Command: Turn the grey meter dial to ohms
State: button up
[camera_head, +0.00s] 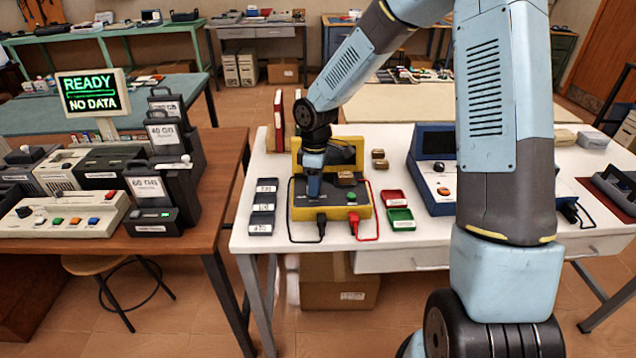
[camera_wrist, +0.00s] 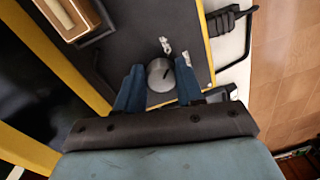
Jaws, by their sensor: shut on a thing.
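The yellow meter (camera_head: 363,211) stands on the white table in the head view, with a dark front panel that fills much of the wrist view (camera_wrist: 124,44). The grey dial (camera_wrist: 160,74) is a round knob with a dark pointer line, on that panel. My gripper (camera_wrist: 159,88) is shut on the dial, with one blue finger on each side of it. In the head view my gripper (camera_head: 313,186) reaches down onto the meter's left part and hides the dial. Small white marks (camera_wrist: 166,46) show near the dial; I cannot read them.
A black lead (camera_head: 321,230) and a red lead (camera_head: 355,228) plug into the meter's front. Red and green trays (camera_head: 399,216) lie to its right, dark labelled blocks (camera_head: 264,207) to its left. A blue device (camera_head: 433,180) stands farther right. A tan block (camera_wrist: 72,14) sits on the meter.

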jog(key=shift+w+a+m, duration=0.1)
jog(key=shift+a+m, duration=0.2)
jog(key=shift+a, duration=0.05)
jog(key=shift+a+m, duration=0.1)
jog(key=shift+m, duration=0.4)
jog(key=m, duration=0.3)
jog(key=shift+m+t, duration=0.3)
jog(key=shift+m, duration=1.7)
jog(key=o, duration=1)
jog(key=r, duration=0.9)
jog(key=d+r, duration=0.1)
jog(key=r, duration=0.3)
jog(key=shift+w+r, duration=0.2)
jog(key=shift+r, duration=0.1)
